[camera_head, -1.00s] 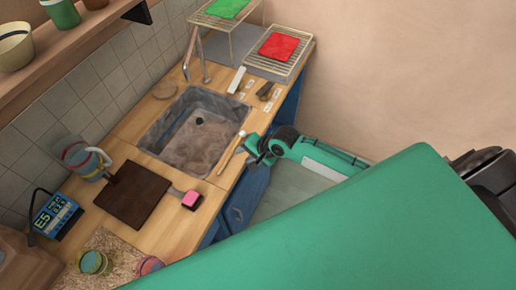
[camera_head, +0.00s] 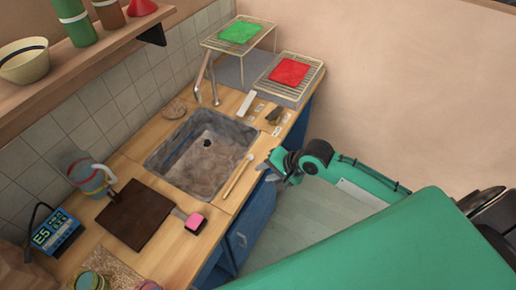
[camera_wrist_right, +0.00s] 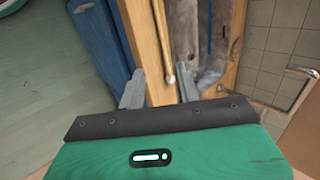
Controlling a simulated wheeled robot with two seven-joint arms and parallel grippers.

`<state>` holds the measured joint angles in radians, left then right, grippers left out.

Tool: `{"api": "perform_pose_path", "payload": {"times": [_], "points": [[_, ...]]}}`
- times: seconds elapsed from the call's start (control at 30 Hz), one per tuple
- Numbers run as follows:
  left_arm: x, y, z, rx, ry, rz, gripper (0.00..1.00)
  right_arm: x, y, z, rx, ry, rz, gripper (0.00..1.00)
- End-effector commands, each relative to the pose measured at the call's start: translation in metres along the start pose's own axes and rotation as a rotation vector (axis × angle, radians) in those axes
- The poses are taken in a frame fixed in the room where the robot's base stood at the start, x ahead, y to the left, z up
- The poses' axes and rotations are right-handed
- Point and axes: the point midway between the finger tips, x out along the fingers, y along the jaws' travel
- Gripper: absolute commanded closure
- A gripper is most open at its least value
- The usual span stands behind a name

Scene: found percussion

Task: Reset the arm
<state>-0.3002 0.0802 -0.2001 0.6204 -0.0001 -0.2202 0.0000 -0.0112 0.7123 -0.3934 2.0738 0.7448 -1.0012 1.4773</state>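My right gripper (camera_head: 272,168) is at the right front edge of the wooden counter (camera_head: 223,207), beside a light wooden stick (camera_head: 238,174) lying right of the sink. In the right wrist view my right gripper (camera_wrist_right: 160,92) has its two fingers apart, with nothing held between them. The stick (camera_wrist_right: 162,40) shows beyond the fingers on the counter, and its round end appears between them. The right forearm is green with a black joint and reaches in from the right. My left gripper is not in view.
The grey sink (camera_head: 176,157) is left of the stick. A red cloth (camera_head: 289,71) and green cloth (camera_head: 239,32) lie on wire racks behind. Open floor (camera_head: 300,220) lies right of the counter.

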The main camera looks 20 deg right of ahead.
Motion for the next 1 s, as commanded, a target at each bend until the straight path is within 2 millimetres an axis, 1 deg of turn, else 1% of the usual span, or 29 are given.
{"api": "perform_pose_path", "payload": {"times": [0.17, 0.27, 0.37, 0.43, 0.47, 0.5, 0.57, 0.6, 0.67, 0.7, 0.73, 0.77, 0.8, 0.87, 0.9, 0.97, 1.0], "points": [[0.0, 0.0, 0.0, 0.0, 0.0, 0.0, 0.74, 0.0, 0.0, 0.0, 0.0, 0.0, 0.0, 0.66], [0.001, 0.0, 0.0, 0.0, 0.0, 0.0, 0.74, 0.008, 0.006, -0.005, -0.006, 0.01, 0.002, 0.66], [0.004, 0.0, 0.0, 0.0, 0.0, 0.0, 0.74, 0.03, 0.027, -0.021, -0.029, 0.046, 0.015, 0.66], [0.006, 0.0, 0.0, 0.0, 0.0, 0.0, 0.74, 0.054, 0.054, -0.037, -0.061, 0.082, 0.037, 0.66], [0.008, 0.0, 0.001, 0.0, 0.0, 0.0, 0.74, 0.066, 0.068, -0.044, -0.079, 0.1, 0.049, 0.66], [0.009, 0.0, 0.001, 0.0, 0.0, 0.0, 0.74, 0.081, 0.089, -0.052, -0.108, 0.123, 0.069, 0.66], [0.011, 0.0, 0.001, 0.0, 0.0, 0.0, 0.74, 0.104, 0.124, -0.062, -0.157, 0.154, 0.108, 0.66], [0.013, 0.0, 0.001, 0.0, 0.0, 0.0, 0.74, 0.118, 0.149, -0.066, -0.192, 0.169, 0.135, 0.66], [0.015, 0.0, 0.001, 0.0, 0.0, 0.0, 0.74, 0.137, 0.188, -0.068, -0.249, 0.187, 0.182, 0.66], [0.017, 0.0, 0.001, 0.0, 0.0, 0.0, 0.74, 0.149, 0.215, -0.068, -0.287, 0.194, 0.215, 0.66], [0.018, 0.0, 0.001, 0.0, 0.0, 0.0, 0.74, 0.158, 0.235, -0.065, -0.318, 0.196, 0.241, 0.66], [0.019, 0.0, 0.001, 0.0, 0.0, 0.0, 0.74, 0.166, 0.257, -0.062, -0.349, 0.195, 0.269, 0.66], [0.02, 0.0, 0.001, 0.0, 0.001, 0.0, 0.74, 0.176, 0.285, -0.055, -0.393, 0.19, 0.305, 0.66], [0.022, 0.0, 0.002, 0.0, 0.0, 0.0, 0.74, 0.188, 0.328, -0.042, -0.461, 0.176, 0.359, 0.66], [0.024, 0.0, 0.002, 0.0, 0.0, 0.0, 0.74, 0.196, 0.356, -0.031, -0.507, 0.16, 0.393, 0.66], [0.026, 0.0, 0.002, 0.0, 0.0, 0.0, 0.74, 0.204, 0.396, -0.011, -0.577, 0.13, 0.443, 0.66], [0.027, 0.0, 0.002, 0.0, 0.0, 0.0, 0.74, 0.209, 0.423, 0.005, -0.624, 0.104, 0.473, 0.66]]}}
